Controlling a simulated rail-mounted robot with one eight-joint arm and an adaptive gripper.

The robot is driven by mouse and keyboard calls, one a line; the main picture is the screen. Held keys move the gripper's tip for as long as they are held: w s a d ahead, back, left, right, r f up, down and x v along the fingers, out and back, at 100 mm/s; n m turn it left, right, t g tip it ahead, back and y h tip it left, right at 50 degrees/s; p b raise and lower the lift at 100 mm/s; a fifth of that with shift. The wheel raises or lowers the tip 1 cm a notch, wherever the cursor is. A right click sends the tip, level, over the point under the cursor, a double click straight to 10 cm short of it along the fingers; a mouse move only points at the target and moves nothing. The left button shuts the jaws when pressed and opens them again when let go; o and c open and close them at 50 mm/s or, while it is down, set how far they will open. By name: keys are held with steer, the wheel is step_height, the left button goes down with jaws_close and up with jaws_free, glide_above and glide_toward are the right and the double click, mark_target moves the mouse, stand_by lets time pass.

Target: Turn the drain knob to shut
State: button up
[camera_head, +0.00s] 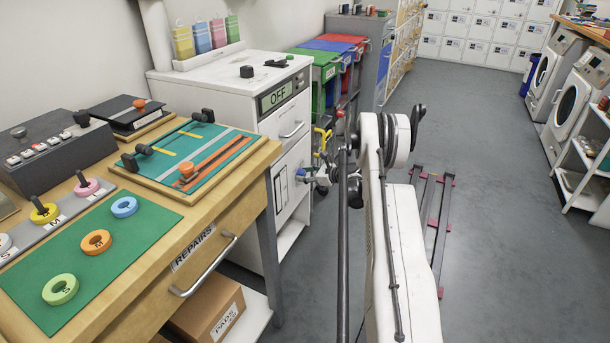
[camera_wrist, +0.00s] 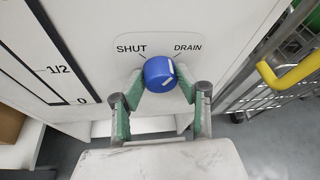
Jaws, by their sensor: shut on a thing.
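The drain knob (camera_wrist: 158,72) is a round blue knob on the white front panel, in the middle of the wrist view. The word SHUT (camera_wrist: 131,49) is printed to its upper left and DRAIN (camera_wrist: 188,48) to its upper right. A white mark shows on the right part of the knob, on the DRAIN side. My gripper (camera_wrist: 161,88) has one green-padded finger on each side of the knob and is shut on it.
A black level scale (camera_wrist: 50,60) is left of the knob. A wire cart with a yellow handle (camera_wrist: 292,73) stands close on the right. The wooden repairs bench (camera_head: 245,175) is nearer; grey floor lies right.

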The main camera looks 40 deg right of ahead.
steer(key=n+t+h, duration=0.1)
steer(key=n, duration=0.2)
steer(key=shift+a+f+h, duration=0.1)
steer(key=shift+h, duration=0.3)
steer(key=n+t+h, duration=0.1)
steer(key=n, duration=0.2)
steer(key=shift+f+t, duration=0.15)
steer(key=shift+t, duration=0.15)
steer(key=shift+s+f+n+t, duration=0.1)
steer(key=shift+n+t, duration=0.55)
steer(key=shift+n, duration=0.85)
steer(key=shift+f+n+t, duration=0.1)
steer(key=shift+n+t, duration=0.55)
steer(key=shift+n, duration=0.85)
steer(key=shift+a, duration=0.1)
steer(key=o, duration=1.1)
steer(key=shift+o, duration=0.2)
steer(key=s, duration=0.7)
steer(key=shift+s+f, duration=0.2)
steer(key=shift+s, duration=0.05)
